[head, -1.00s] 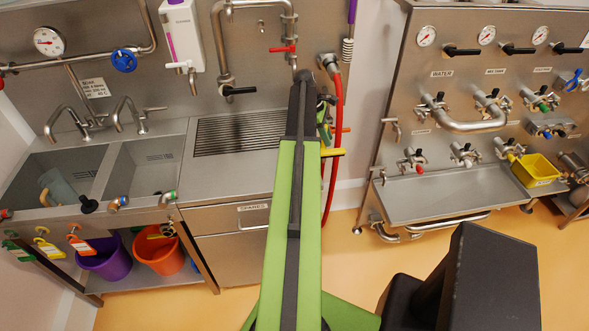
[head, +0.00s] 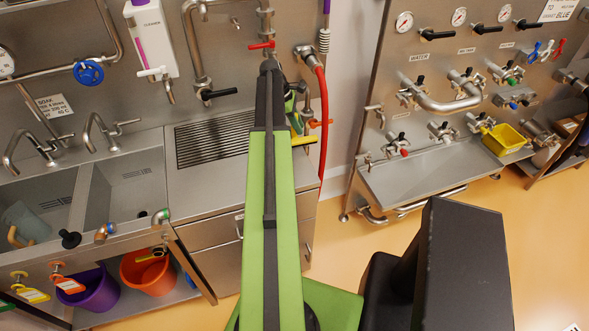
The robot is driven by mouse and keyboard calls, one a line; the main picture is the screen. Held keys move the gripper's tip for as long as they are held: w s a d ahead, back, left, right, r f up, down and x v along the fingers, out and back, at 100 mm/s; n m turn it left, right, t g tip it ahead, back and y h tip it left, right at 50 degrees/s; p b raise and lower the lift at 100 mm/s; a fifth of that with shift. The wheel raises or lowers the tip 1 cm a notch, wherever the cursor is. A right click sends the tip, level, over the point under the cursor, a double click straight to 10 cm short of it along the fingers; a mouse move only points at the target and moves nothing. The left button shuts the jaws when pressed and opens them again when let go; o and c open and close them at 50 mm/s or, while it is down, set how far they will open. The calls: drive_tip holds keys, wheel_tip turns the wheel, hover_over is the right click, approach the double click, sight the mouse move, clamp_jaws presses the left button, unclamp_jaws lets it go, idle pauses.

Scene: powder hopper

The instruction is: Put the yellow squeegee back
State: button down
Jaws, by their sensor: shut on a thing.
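A small yellow strip (head: 304,140), which looks like part of the yellow squeegee, shows just right of my arm, above the right end of the steel counter. The rest of it is hidden or too small to make out. My gripper (head: 296,118) is at the far end of my green and black arm, mostly hidden behind it. It is shut on the squeegee, with green and dark parts showing just above the yellow strip. I cannot see where the squeegee's handle lies.
A drainer (head: 211,143) is left of my gripper. A red hose (head: 323,130) hangs close on its right. Twin sinks (head: 125,190) stand left, with a purple bucket (head: 90,290) and an orange bucket (head: 148,272) below. A valve panel with a yellow tub (head: 503,139) is right. Open floor lies between.

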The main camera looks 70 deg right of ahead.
drive_tip(key=s+a+r+p, duration=0.5)
drive_tip(key=s+a, duration=0.3)
drive_tip(key=s+a+r+p, duration=0.4)
drive_tip(key=s+a+r, duration=0.1)
drive_tip(key=s+a, duration=0.3)
drive_tip(key=shift+n, duration=0.3)
drive_tip(key=w+d+f+b, duration=0.1)
drive_tip(key=w+f+b, duration=0.2)
drive_tip(key=f, duration=0.1)
drive_tip(key=w+d+f+b, duration=0.1)
drive_tip(key=w+f+b, duration=0.3)
drive_tip(key=w+d+f+b, duration=0.1)
drive_tip(key=w+f+b, duration=0.3)
drive_tip(key=shift+d, duration=0.1)
drive_tip(key=shift+r, duration=0.3)
drive_tip(key=shift+f, duration=0.2)
drive_tip(key=c, duration=1.2)
unclamp_jaws()
drive_tip(key=shift+r, duration=0.1)
